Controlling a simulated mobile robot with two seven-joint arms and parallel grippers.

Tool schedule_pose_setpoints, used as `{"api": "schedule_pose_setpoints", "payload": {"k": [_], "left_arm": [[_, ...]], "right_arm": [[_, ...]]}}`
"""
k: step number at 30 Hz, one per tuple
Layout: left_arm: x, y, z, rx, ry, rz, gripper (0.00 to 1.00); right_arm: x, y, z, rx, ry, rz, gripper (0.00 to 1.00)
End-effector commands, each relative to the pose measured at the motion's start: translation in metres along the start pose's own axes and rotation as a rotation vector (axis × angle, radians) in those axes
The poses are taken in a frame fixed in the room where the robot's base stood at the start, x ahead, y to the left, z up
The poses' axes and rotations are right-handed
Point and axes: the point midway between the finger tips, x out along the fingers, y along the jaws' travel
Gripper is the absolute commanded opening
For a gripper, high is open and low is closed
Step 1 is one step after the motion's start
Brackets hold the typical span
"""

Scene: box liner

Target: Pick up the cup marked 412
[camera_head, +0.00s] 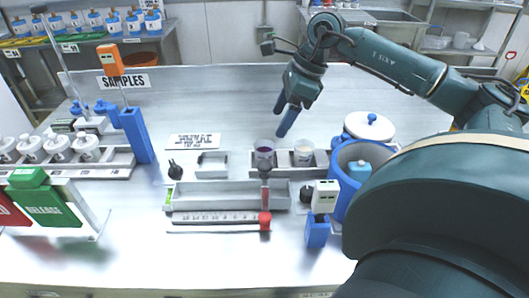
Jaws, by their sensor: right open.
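Two small cups stand in a grey holder (325,170) near the middle of the bench. The left cup (264,153) is clear with dark purple contents. The right cup (304,153) has a pale body and a tan-looking top. Any number on either cup is too small to read, so I cannot tell which is 412. My right gripper (279,122) has blue fingers and is open and empty. It is above and behind the cups, pointing down and left, apart from both. My left gripper is not in view.
A blue bucket (342,195) stands right of the cups, partly behind my right arm. A grey trough (222,198) and a red-ended scale bar (215,219) lie in front. A blue stand (317,230) with a white meter is close by.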

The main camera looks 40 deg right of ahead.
Motion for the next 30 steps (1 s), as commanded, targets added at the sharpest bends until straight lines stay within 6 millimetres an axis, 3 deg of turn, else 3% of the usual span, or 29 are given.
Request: {"api": "schedule_pose_setpoints", "payload": {"k": [4,13,21,30], "left_arm": [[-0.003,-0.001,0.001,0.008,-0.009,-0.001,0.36],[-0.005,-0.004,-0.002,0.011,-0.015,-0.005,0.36],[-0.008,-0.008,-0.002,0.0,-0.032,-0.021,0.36],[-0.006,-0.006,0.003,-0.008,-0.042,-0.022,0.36]], "right_arm": [[0.027,0.001,0.001,0.0,-0.002,0.003,0.7],[0.052,0.001,0.002,0.0,-0.002,0.002,0.7],[0.09,0.003,0.004,0.001,-0.001,0.003,0.7],[0.096,0.002,0.004,0.0,0.0,0.0,0.7]]}}
